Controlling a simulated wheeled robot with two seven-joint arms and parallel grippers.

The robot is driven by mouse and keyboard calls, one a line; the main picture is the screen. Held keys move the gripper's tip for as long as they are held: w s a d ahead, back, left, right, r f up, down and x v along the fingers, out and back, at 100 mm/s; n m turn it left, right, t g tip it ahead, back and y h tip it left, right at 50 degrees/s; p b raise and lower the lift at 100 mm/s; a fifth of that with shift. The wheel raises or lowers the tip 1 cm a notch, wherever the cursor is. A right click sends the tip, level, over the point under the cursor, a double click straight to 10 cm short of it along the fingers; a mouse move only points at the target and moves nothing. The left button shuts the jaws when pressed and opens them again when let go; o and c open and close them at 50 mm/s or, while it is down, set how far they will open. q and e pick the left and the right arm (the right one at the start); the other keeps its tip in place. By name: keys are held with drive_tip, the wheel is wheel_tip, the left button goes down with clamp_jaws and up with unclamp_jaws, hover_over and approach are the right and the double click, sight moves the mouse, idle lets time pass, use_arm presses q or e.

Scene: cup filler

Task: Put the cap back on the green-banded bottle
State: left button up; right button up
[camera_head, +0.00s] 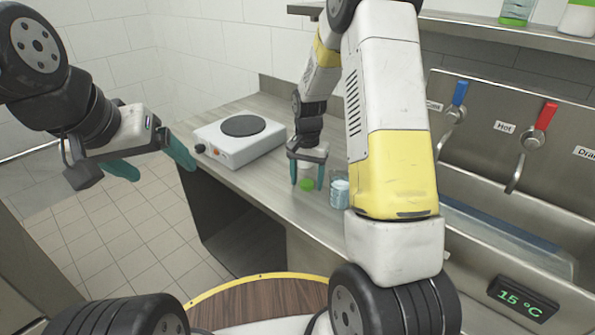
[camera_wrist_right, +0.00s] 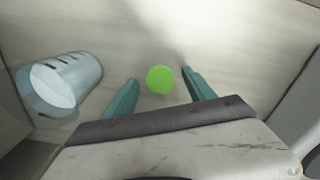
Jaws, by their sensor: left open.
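A small round green cap (camera_head: 307,185) lies on the steel counter. In the right wrist view the cap (camera_wrist_right: 160,79) shows as a bright green disc between the two teal fingers, with a gap on each side. My right gripper (camera_head: 307,182) points down over it and is open. My left gripper (camera_head: 165,173) is open and empty, off the counter's left edge above the floor. A clear bottle with a green band (camera_head: 515,12) stands on the upper shelf, cut off by the picture's top edge. A white container with some green (camera_head: 580,18) stands to its right.
A clear cup with bluish contents (camera_head: 340,192) stands right of my right gripper; it also shows in the wrist view (camera_wrist_right: 60,85). A white hot plate (camera_head: 239,137) stands further left. Taps with a blue lever (camera_head: 460,92) and red lever (camera_head: 546,115) hang over the sink at right.

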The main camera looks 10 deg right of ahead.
sight(306, 184)
clamp_jaws()
drive_tip(key=shift+r, duration=0.55)
drive_tip(key=r, duration=0.2)
drive_tip(key=shift+s+a+r, duration=0.2)
drive_tip(key=shift+s+r, duration=0.1)
drive_tip(key=shift+s, duration=0.1)
drive_tip(key=s+a, duration=0.1)
drive_tip(key=s, duration=0.3)
drive_tip(key=s+a+r, duration=0.1)
drive_tip(key=s+a, duration=0.1)
drive_tip(key=s, duration=0.3)
drive_tip(key=s+a, duration=0.2)
drive_tip(key=s, duration=0.3)
drive_tip(key=shift+s+r, duration=0.1)
drive_tip(key=shift+r, duration=0.05)
